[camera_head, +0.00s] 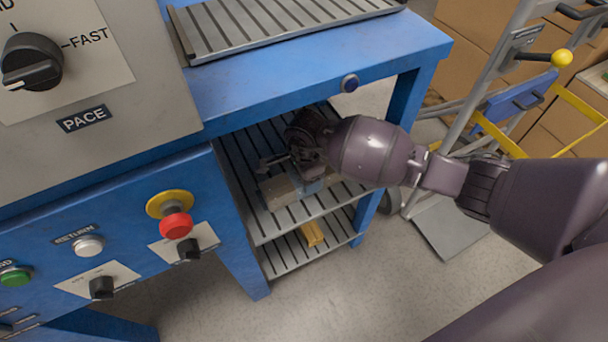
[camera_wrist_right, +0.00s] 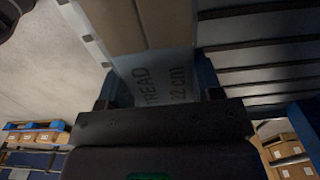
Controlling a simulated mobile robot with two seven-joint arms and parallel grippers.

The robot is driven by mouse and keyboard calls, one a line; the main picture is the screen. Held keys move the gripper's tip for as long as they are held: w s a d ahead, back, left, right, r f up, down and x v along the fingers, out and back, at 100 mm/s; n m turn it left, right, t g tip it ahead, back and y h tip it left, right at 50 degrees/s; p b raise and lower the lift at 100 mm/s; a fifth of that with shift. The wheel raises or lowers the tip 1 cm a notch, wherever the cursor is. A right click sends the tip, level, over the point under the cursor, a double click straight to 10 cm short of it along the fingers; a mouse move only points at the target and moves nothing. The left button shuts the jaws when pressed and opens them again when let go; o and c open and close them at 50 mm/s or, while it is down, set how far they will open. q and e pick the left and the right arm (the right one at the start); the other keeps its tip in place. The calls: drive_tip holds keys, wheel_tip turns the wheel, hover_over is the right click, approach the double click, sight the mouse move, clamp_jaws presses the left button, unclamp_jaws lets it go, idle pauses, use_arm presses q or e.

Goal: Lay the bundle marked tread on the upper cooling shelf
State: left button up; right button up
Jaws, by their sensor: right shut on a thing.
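My right gripper (camera_head: 308,168) reaches in under the blue machine top and is shut on a wooden bundle (camera_head: 284,191). In the right wrist view my gripper's fingers (camera_wrist_right: 157,88) stand on either side of the bundle's pale blue band, which reads TREAD 22 cm; the wood of the bundle (camera_wrist_right: 150,22) runs on beyond it. The bundle is at the upper slatted shelf (camera_head: 242,160), near its front edge; I cannot tell whether it rests on the slats or is just above them. My wrist hides part of it. My left gripper is not in view.
A lower slatted shelf (camera_head: 285,262) holds a small yellow piece (camera_head: 312,234). The blue machine top (camera_head: 290,84) overhangs the shelves, with a blue leg (camera_head: 366,212) at right. A control panel with a red button (camera_head: 176,225) is at left; a hand truck (camera_head: 500,75) stands at right.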

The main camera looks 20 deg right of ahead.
drive_tip(key=o, duration=1.2)
drive_tip(key=shift+f, duration=0.1)
drive_tip(key=shift+o, duration=0.2)
drive_tip(key=shift+r, duration=0.35)
wheel_tip(320, 180, up, 6)
drive_tip(key=shift+w+r+p, duration=0.15)
drive_tip(key=shift+p, duration=1.1)
drive_tip(key=shift+r, duration=0.45)
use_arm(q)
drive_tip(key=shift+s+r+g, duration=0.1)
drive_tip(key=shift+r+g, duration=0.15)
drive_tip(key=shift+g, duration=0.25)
